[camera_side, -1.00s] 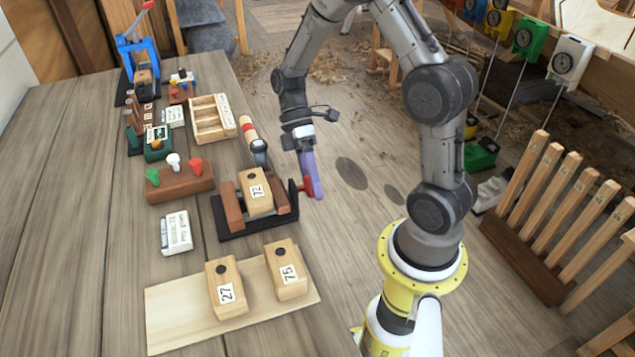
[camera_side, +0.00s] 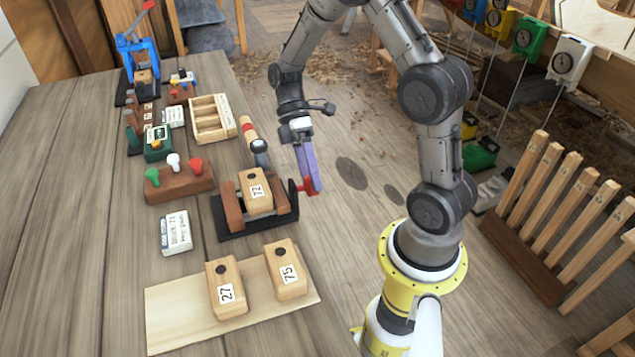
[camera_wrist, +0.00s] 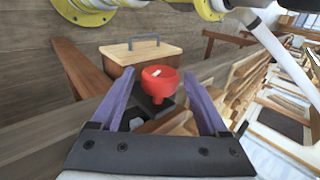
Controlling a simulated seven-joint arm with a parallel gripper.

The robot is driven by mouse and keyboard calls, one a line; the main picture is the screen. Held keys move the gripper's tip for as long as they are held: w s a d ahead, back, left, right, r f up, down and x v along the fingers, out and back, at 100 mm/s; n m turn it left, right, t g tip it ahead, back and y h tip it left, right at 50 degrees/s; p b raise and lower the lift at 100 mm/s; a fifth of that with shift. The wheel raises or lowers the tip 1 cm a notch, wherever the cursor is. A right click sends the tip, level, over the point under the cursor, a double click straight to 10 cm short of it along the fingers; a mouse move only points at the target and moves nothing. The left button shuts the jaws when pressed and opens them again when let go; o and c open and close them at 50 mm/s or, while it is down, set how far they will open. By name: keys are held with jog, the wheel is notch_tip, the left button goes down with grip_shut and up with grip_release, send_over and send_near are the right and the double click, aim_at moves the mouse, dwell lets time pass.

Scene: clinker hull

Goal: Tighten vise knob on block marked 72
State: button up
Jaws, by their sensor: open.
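The wooden block marked 72 (camera_side: 257,192) sits in the vise (camera_side: 233,215), between its brown wooden jaws on a black base. The red vise knob (camera_side: 306,187) is at the vise's right end, by the table edge. In the wrist view the red knob (camera_wrist: 160,80) shows between my two purple fingers, slightly ahead of the tips. My gripper (camera_side: 314,189) is at the knob in the side view, with its fingers apart. In the wrist view my gripper (camera_wrist: 163,92) is open, with gaps on both sides of the knob. The side view does not show clearly whether a finger touches it.
Blocks marked 27 (camera_side: 226,289) and 75 (camera_side: 287,271) stand on a pale board (camera_side: 170,310) in front of the vise. A rack with green, white and red pegs (camera_side: 180,183) and a small white box (camera_side: 176,232) are to the left. A hammer-like tool (camera_side: 250,135) stands behind the vise.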

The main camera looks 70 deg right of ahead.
jog(key=shift+v, duration=2.65)
jog(key=s+a+h, duration=0.1)
jog(key=h, duration=0.1)
jog(key=s+a+r+h, duration=0.1)
jog(key=s+h, duration=0.1)
jog(key=s+a+r+t+h, duration=0.2)
jog(key=s+a+t+h, duration=0.15)
jog(key=t+h, duration=0.4)
jog(key=shift+w+d+f+t+y, duration=0.35)
jog(key=shift+w+f, duration=0.2)
jog(key=shift+f, duration=0.8)
jog(key=shift+w+d+f+t+y, duration=0.35)
jog(key=shift+w+f, duration=0.15)
jog(key=shift+f, duration=0.85)
jog(key=shift+w+d+f+t+y, duration=0.25)
jog(key=shift+w+d+f+t, duration=0.25)
jog(key=shift+f, duration=0.85)
jog(key=shift+a, duration=0.1)
jog(key=shift+c, duration=0.3)
jog(key=c, duration=1.1)
jog(key=shift+g, duration=0.25)
jog(key=shift+c, duration=0.2)
